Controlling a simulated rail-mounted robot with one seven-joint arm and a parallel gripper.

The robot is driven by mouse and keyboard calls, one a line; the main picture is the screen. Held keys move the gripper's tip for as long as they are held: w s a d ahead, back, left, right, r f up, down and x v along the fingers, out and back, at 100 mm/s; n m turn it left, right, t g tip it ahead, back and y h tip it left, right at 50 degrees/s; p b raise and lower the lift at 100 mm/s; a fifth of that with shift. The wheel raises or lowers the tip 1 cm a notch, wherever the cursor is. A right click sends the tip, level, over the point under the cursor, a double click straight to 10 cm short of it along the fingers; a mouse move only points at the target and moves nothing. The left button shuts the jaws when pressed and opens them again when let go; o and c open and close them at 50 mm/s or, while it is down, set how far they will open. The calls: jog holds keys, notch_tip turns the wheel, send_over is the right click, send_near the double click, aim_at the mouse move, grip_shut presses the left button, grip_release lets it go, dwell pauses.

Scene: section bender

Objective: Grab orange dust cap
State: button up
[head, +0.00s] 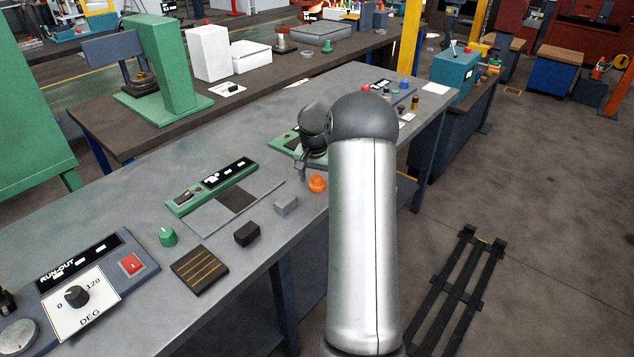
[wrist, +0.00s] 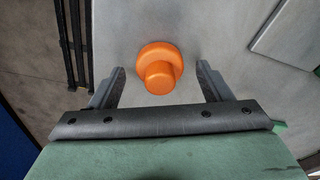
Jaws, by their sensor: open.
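The orange dust cap (head: 317,183) stands on the grey workbench, close to its front edge, in the head view. It has a wide round base and a narrower knob. My gripper (head: 303,168) is just beside and above it, partly hidden by my arm. In the wrist view the orange dust cap (wrist: 160,68) shows centred ahead of my gripper (wrist: 160,82). The two fingers are spread wide, one on each side, with a clear gap to the cap on both sides. Nothing is held.
A small grey block (head: 286,206), a black block (head: 247,233) and a green knob (head: 168,237) sit on the bench to the left. A green-framed panel (head: 212,186) lies behind them. The bench's front edge is close to the cap.

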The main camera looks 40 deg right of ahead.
jog(key=c, duration=1.1)
jog(key=shift+o, duration=0.2)
jog(key=shift+r, duration=0.1)
